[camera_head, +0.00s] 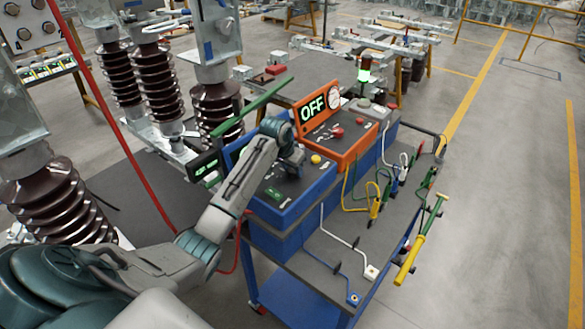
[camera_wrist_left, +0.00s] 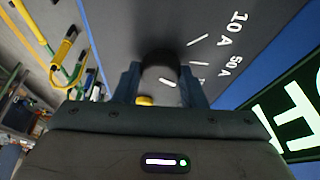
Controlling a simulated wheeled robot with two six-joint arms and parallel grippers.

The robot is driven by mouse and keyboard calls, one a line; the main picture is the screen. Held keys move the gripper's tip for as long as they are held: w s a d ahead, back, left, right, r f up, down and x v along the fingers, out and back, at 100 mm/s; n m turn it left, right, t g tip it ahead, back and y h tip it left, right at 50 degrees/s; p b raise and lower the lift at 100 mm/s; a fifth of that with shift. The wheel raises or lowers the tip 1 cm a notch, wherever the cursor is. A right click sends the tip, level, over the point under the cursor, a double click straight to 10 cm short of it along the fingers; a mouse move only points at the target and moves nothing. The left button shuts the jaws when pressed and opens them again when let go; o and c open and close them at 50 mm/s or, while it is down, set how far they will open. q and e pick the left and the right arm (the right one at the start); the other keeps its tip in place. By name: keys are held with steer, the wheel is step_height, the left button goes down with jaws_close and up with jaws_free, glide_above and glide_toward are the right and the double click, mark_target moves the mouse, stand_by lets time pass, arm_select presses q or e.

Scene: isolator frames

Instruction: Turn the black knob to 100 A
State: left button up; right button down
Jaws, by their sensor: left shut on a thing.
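The black knob (camera_wrist_left: 158,66) sits on the dark top panel of the blue test box (camera_head: 264,224). My left gripper (camera_wrist_left: 160,88) has its two fingers on either side of the knob and is shut on it. White tick marks and the labels "10 A" and "50 A" (camera_wrist_left: 230,66) show on the panel to the right of the knob in the left wrist view. A label for 100 A is not readable, and the knob's pointer is not clear. In the head view my left gripper (camera_head: 290,164) is over the blue box and hides the knob. My right gripper is not in view.
An orange box (camera_head: 338,146) with a lit "OFF" display stands behind. Cables and a yellow-green rod (camera_head: 410,259) lie on the cart's right side.

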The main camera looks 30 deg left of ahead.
arm_select(q)
steer(key=shift+a+m+h, duration=0.1)
steer(key=shift+m+h, duration=0.4)
steer(key=shift+m, duration=1)
steer(key=o, duration=1)
